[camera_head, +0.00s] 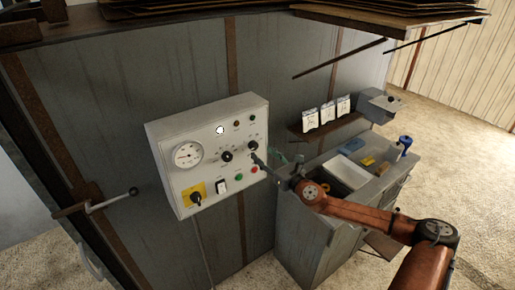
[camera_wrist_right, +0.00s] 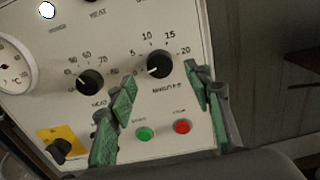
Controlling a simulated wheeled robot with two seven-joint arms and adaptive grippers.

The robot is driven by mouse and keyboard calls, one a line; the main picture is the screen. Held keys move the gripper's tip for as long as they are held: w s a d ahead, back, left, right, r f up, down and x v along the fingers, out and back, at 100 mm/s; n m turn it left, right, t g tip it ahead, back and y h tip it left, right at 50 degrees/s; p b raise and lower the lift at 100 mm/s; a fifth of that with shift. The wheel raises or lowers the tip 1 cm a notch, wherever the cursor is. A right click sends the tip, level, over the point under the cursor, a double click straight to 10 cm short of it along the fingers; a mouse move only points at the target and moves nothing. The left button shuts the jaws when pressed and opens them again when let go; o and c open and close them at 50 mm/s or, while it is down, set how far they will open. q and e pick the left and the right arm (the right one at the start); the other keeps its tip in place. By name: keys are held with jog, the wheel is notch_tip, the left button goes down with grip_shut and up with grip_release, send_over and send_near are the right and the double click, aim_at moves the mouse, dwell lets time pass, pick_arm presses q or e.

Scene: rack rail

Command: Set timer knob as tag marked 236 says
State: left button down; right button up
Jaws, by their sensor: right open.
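The timer knob (camera_wrist_right: 159,63) is a black dial at the upper right of the grey control panel (camera_wrist_right: 115,35). Its scale reads 5, 10, 15, 20, and its white mark points left, toward the low end. In the head view the timer knob (camera_head: 254,145) shows small. In the head view the right gripper (camera_head: 271,161) is at the panel's right edge. My left gripper is out of view.
A second black knob (camera_wrist_right: 90,82) sits left of the timer. Green (camera_wrist_right: 145,133) and red (camera_wrist_right: 182,127) buttons lie below. A gauge (camera_head: 187,154) and a yellow-plated switch (camera_head: 196,198) are further left.

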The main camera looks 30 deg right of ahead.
aim_at(255, 147)
jog(key=w, duration=0.3)
jog(key=shift+w+a+r+p, duration=0.15)
jog(key=shift+w+p, duration=0.1)
jog(key=shift+p, duration=0.15)
jog(key=shift+w, duration=0.5)
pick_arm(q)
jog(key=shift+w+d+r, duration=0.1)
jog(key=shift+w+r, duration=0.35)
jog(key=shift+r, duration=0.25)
pick_arm(e)
jog(key=shift+c, duration=0.5)
jog(key=c, duration=1)
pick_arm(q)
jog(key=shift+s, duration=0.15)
pick_arm(e)
jog(key=shift+c, duration=0.2)
